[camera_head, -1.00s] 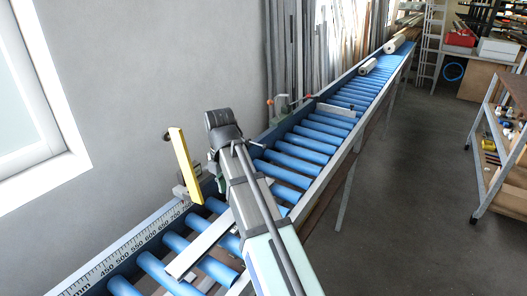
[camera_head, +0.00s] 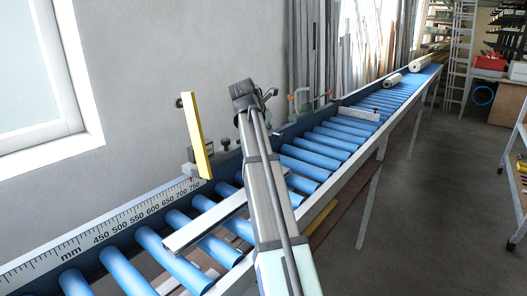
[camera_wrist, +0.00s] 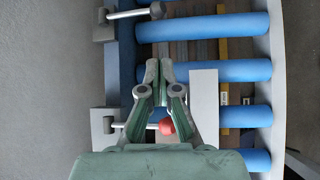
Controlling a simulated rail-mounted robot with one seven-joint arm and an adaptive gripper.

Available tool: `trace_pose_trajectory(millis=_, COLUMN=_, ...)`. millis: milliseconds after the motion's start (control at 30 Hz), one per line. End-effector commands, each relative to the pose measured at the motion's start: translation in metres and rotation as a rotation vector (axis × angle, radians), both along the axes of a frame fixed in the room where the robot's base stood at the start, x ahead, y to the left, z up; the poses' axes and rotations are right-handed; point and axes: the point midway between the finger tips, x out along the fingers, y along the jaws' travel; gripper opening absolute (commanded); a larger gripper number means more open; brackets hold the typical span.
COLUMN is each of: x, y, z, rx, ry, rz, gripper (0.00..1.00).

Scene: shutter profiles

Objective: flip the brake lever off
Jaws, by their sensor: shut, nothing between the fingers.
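In the wrist view, a lever with a red ball knob (camera_wrist: 166,127) lies across the conveyor's wall side, its rod running left to a grey block (camera_wrist: 103,127). I cannot tell which one is the brake lever. My gripper (camera_wrist: 159,68) is shut and empty; its tips lie between the two levers in the picture, and its fingers frame the nearer knob. In the head view, a small red knob (camera_head: 291,98) shows by the conveyor's back edge; my arm hides my fingers.
Blue rollers (camera_head: 172,259) run along the conveyor beside the wall. A yellow upright bar (camera_head: 197,136) stands on the wall side, behind a millimetre scale (camera_head: 120,228). A pale flat profile (camera_head: 204,222) lies across the rollers. The floor at right is open.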

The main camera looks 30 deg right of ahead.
Motion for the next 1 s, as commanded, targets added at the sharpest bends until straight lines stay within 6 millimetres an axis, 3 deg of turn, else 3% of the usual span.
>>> trace_pose_trajectory(millis=133, x=0.0, y=-0.013, z=0.003, rx=-0.025, ry=-0.009, rz=-0.01, gripper=0.0)
trace_pose_trajectory(millis=567, x=0.0, y=-0.015, z=0.002, rx=-0.027, ry=-0.008, rz=-0.01, gripper=0.0)
trace_pose_trajectory(millis=1000, x=0.019, y=-0.053, z=-0.041, rx=-0.025, ry=-0.006, rz=-0.011, gripper=0.0)
